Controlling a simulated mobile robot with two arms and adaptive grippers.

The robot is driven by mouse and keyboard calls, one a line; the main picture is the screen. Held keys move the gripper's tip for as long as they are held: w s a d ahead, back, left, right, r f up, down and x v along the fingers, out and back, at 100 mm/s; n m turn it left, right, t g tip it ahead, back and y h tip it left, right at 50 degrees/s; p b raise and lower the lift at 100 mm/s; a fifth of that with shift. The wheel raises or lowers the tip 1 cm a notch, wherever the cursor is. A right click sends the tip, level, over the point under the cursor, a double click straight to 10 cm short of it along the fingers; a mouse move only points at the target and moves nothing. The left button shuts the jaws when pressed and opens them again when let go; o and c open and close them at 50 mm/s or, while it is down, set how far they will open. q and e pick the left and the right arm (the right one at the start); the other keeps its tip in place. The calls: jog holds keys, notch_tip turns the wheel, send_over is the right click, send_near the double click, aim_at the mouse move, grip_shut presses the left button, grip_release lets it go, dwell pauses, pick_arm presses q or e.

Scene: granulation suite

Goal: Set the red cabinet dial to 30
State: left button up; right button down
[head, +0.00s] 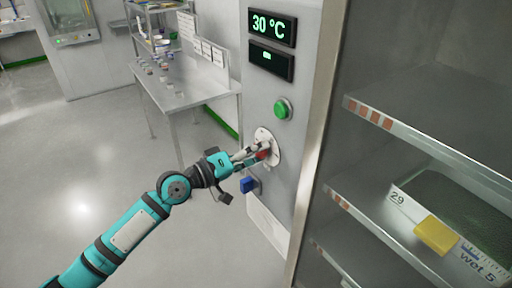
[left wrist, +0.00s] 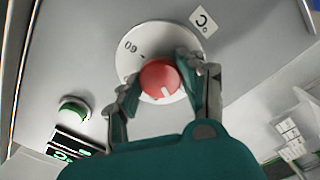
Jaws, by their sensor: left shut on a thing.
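The red dial (left wrist: 160,80) sits on a round white scale plate (left wrist: 140,38) on the cabinet's grey panel. In the head view the dial (head: 263,154) is partly hidden by my left gripper (head: 258,156). In the left wrist view the left gripper (left wrist: 158,84) is shut on the dial, with one finger on each side. A white pointer mark shows on the dial's face. Part of the scale lettering, "60", shows upside down; the rest is hidden or unclear. The upper display (head: 271,26) on the panel reads 30 °C. My right gripper is not in view.
A green button (head: 283,108) is above the dial and a blue switch (head: 249,184) below it. A second dark display (head: 270,60) shows a small green mark. Open cabinet shelves (head: 420,140) with a yellow-tagged tray are at right. A steel table (head: 190,90) stands behind.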

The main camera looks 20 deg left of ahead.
pick_arm(q)
jog(key=shift+n+p, duration=0.9)
jog(key=shift+n, duration=1.4)
jog(key=o, duration=1.2)
jog(key=v, duration=1.2)
jog(key=shift+a, duration=0.1)
